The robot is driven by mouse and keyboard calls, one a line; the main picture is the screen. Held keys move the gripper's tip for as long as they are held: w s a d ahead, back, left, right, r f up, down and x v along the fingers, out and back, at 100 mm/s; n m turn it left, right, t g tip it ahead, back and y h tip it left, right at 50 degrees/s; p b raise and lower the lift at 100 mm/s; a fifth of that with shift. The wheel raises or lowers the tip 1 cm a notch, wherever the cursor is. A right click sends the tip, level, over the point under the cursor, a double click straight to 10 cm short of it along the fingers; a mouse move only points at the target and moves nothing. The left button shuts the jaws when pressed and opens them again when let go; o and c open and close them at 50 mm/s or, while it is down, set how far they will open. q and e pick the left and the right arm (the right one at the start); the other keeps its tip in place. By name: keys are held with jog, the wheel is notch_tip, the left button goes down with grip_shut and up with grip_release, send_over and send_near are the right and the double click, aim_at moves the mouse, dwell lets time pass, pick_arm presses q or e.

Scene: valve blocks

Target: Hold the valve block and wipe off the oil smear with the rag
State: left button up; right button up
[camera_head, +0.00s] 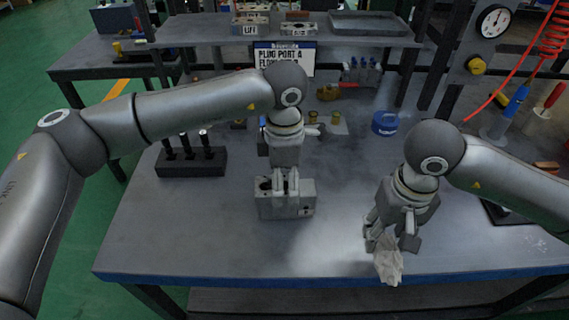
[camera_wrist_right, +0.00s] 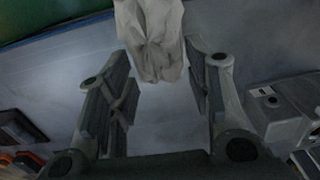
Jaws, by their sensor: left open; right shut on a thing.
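The grey valve block (camera_head: 298,206) stands on the bench in the middle of the head view. My left gripper (camera_head: 279,188) is over it, pointing down, with its fingers open at the block's top. A grey block with a round port, which looks like the valve block (camera_wrist_right: 280,112), shows at the right of the right wrist view. My right gripper (camera_head: 385,240) is to the right of the block near the front edge, shut on the pale crumpled rag (camera_head: 389,266). The rag (camera_wrist_right: 152,38) hangs at its fingertips. I cannot make out the oil smear.
A black rack (camera_head: 190,163) with dark upright pieces stands left of the block. A blue round tin (camera_head: 385,123) and small brass parts lie behind. A gauge panel (camera_head: 485,45) is at the back right. The bench front is clear between block and rag.

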pick_arm(q)
jog(key=shift+f, duration=3.2)
grip_shut()
